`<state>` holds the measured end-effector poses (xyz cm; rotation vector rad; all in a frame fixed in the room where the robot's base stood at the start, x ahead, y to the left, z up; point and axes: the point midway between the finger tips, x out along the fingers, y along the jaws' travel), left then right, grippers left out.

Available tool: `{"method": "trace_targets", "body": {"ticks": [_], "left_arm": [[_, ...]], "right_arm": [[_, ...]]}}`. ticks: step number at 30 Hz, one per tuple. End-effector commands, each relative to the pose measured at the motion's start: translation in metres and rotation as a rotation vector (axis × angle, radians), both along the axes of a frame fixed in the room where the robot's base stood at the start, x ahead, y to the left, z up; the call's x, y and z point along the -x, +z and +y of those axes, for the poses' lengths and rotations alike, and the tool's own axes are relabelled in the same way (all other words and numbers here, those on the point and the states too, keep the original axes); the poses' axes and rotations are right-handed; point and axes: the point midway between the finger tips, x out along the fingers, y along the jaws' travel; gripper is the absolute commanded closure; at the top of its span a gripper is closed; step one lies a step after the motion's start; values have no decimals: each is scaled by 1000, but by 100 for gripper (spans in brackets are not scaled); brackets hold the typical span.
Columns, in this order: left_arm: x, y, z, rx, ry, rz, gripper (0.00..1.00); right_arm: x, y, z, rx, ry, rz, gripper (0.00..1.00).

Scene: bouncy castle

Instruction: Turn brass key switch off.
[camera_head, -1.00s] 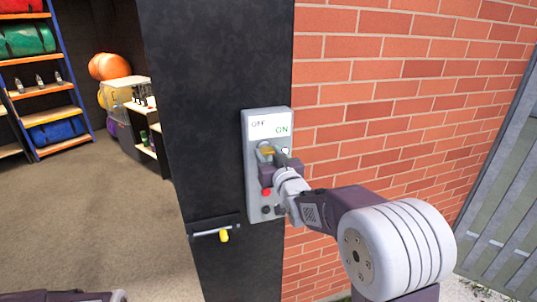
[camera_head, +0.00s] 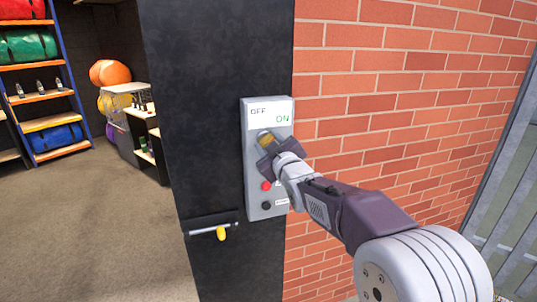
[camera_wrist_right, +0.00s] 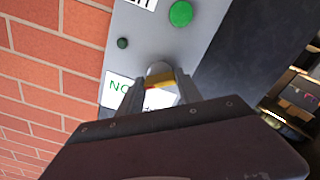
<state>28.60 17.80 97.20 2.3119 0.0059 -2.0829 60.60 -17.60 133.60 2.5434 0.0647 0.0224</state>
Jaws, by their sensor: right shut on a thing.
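The grey control box (camera_head: 283,197) is fixed to the dark post, with OFF printed at the upper left of its label and ON to the right. The brass key (camera_head: 264,143) is below the label, mostly covered by my right gripper (camera_head: 266,144). In the right wrist view the brass key (camera_wrist_right: 160,80) lies between the two fingers of my right gripper (camera_wrist_right: 158,90), which is shut on it. The key's exact angle is hard to tell. My left gripper is not in view.
A door handle with a yellow part (camera_head: 220,234) is on the dark post (camera_head: 205,130). A brick wall (camera_head: 390,100) is to the right. Shelves (camera_head: 45,95) stand at the far left.

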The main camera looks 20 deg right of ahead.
Motion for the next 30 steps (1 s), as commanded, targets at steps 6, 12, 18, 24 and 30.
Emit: {"method": "trace_targets", "body": {"ticks": [6,12,18,24,30], "left_arm": [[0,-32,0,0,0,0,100],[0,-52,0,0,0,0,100],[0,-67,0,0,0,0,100],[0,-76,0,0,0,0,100],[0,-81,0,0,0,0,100]], "right_arm": [[0,-7,0,203,-1,-10,99],[0,-7,0,392,-2,-17,99],[0,-5,-1,577,-2,-27,99],[0,-4,-1,740,-1,-34,99],[0,-3,-1,865,-2,-41,99]]}}
